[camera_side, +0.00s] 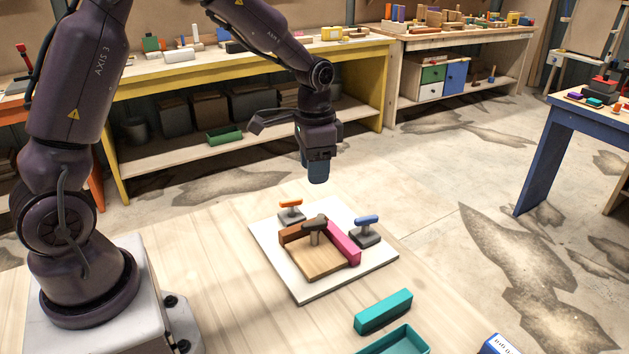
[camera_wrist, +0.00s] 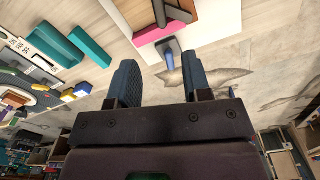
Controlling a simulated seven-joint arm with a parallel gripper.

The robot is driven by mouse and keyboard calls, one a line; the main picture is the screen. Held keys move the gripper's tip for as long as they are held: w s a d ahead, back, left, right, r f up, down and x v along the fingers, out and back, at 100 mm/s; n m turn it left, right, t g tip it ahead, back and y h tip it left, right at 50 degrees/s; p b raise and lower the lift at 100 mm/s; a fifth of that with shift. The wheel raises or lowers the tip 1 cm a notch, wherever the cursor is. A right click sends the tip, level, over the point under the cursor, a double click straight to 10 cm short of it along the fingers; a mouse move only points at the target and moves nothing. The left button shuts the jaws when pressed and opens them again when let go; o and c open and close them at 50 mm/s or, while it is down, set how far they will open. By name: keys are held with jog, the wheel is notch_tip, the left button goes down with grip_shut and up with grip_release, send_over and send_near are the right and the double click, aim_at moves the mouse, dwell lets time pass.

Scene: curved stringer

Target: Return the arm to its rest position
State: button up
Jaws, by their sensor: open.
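My gripper (camera_side: 318,180) hangs in the air above the far side of the white board (camera_side: 317,292), pointing down, well clear of everything. In the wrist view my gripper (camera_wrist: 162,80) shows two blue fingers spread apart with nothing between them. On the board lies a tan wooden plate (camera_side: 315,263) with a brown bar (camera_side: 291,236) and a pink bar (camera_side: 344,243) along its edges. A dark brown T-shaped piece (camera_side: 315,231) stands at their corner. An orange-handled clamp (camera_side: 291,209) and a blue-handled clamp (camera_side: 366,230) stand beside the bars.
A teal block (camera_side: 383,311) and a teal tray (camera_side: 402,341) lie near the table's front edge, with a blue-and-white box (camera_side: 497,345) at the right. The pale wooden table (camera_side: 215,250) is clear left of the board. A yellow bench (camera_side: 383,90) stands behind.

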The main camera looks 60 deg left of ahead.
jog(key=shift+r, duration=0.15)
jog(key=s+d+r+n+t, duration=0.1)
jog(key=s+d+r+t, duration=0.1)
jog(key=s+r, duration=0.5)
jog(key=s+d+r+n+t, duration=0.2)
jog(key=s+d+r, duration=0.3)
jog(key=s+r, duration=0.3)
jog(key=s+t, duration=0.1)
jog(key=s, duration=0.3)
jog(key=shift+s+t, duration=0.3)
jog(key=shift+s, duration=0.05)
